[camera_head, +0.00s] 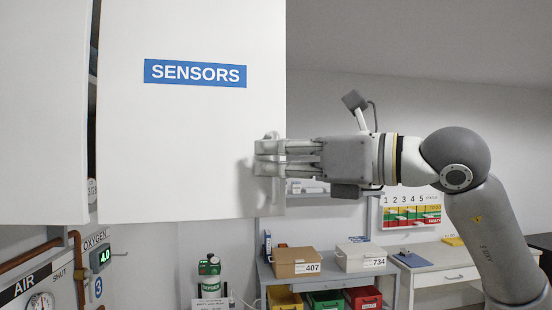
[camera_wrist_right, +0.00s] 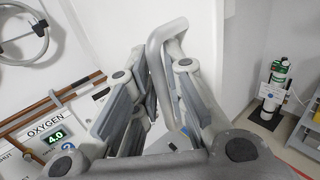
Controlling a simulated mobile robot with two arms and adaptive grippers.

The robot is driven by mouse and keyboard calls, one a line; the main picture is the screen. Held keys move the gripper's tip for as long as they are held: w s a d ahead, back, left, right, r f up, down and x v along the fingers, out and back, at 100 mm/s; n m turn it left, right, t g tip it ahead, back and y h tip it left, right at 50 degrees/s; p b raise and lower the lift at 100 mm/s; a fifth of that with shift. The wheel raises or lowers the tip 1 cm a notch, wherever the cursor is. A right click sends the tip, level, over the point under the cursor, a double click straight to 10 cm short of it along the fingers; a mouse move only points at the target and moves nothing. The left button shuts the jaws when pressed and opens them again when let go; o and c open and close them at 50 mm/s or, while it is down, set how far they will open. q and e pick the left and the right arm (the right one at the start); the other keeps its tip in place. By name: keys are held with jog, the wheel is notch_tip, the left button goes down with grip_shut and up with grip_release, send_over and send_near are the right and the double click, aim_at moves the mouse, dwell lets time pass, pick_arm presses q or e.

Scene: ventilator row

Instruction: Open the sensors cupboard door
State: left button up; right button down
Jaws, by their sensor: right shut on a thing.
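The sensors cupboard door (camera_head: 190,140) is a white panel with a blue SENSORS label (camera_head: 195,73), filling the upper left of the head view. Its pale bar handle (camera_head: 276,180) is upright near the door's right edge. My right gripper (camera_head: 264,157) reaches in from the right and is shut on this handle. In the right wrist view the grey handle (camera_wrist_right: 155,60) passes between the fingers of my right gripper (camera_wrist_right: 163,75). A narrow dark gap with things inside shows along the door's left edge. My left gripper is out of view.
Another white panel (camera_head: 40,110) stands left of the gap. Below are copper pipes (camera_head: 40,253), an oxygen display (camera_head: 100,256) and a green-topped cylinder (camera_head: 209,275). A bench with boxes (camera_head: 295,262) and coloured bins stands below my right arm. A desk (camera_head: 440,262) is at right.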

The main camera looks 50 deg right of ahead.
jog(key=c, duration=1.5)
grip_release()
jog(key=shift+c, duration=0.2)
jog(key=shift+s+r, duration=0.1)
jog(key=shift+s, duration=0.65)
jog(key=v, duration=1)
jog(key=shift+s+d, duration=0.25)
